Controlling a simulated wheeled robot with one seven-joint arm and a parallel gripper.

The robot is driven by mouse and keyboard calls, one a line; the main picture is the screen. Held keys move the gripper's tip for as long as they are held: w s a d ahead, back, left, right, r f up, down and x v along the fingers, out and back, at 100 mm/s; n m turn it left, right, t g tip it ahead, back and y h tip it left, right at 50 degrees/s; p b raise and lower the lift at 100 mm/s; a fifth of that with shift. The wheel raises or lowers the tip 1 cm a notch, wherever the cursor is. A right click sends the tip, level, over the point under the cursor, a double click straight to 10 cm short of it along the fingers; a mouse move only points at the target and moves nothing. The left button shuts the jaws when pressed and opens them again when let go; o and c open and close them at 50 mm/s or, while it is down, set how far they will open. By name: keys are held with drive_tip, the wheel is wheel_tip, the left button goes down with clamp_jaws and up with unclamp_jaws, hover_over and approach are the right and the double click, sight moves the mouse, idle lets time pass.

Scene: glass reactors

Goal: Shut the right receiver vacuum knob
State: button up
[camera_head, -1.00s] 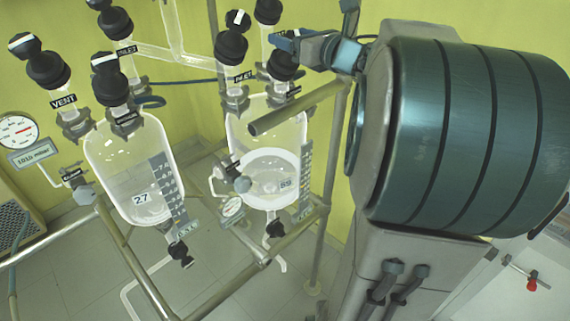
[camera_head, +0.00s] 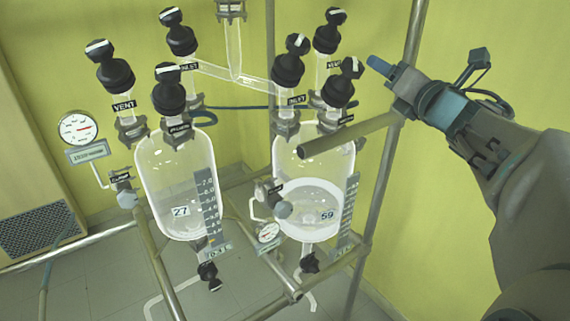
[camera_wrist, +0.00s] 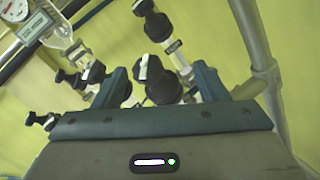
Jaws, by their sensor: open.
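The right receiver (camera_head: 287,155) is a clear glass vessel marked 59. Its front right black knob (camera_head: 343,82) with a white bar stands below the vent knob (camera_head: 330,32) and right of the inlet knob (camera_head: 291,62); its own label is too small to read. My gripper (camera_head: 378,65) is just right of that front knob in the head view, apart from it. In the wrist view my gripper (camera_wrist: 160,82) is open, with a black knob with a white bar (camera_wrist: 152,78), seemingly the same one, showing between its blue fingers. Whether it is between them in depth I cannot tell.
A left receiver (camera_head: 176,185) marked 27, with its own black knobs, stands beside it. A metal post (camera_head: 385,160) and a horizontal bar (camera_head: 345,135) run close below my gripper. A gauge (camera_head: 78,128) is at the far left.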

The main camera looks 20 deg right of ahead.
drive_tip(key=s+a+f+m+g+h, duration=0.1)
drive_tip(key=a+f+m+g+h, duration=0.25)
drive_tip(key=f+m, duration=0.55)
drive_tip(key=s+a+f+m+g+h, duration=0.15)
drive_tip(key=f+m+g, duration=0.3)
drive_tip(key=m, duration=0.75)
drive_tip(key=s+a+f+m+g+y, duration=0.2)
drive_tip(key=s+a+f+m+g, duration=0.2)
drive_tip(key=s+a+f+m, duration=0.3)
drive_tip(key=shift+s+a+f+g+y, duration=0.3)
drive_tip(key=shift+s+a+f+y, duration=0.15)
drive_tip(key=shift+a+f, duration=1.15)
drive_tip(key=shift+d+f, duration=0.15)
